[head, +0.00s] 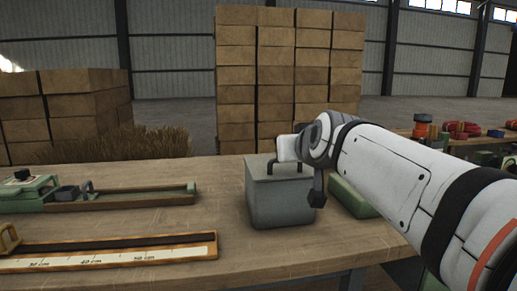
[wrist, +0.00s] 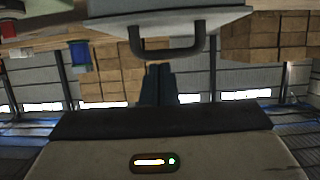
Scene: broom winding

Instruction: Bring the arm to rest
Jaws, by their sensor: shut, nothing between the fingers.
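My arm reaches in from the right in the head view, and its white end is above and behind the grey box (head: 280,200) on the workbench. In the wrist view my gripper (wrist: 160,68) shows as two dark fingers pressed together, with nothing between them. They point toward the dark handle (wrist: 166,50) of a grey box, which lies just past their tips in the picture. I cannot tell the exact gap. In the head view the fingers are not clearly made out.
The wooden workbench (head: 130,232) holds a green winding jig (head: 120,198) and a measuring board (head: 110,255) at left. A green object (head: 350,197) lies beside the grey box, partly behind my arm. Stacked cartons (head: 290,65) and a bristle heap (head: 115,143) stand behind.

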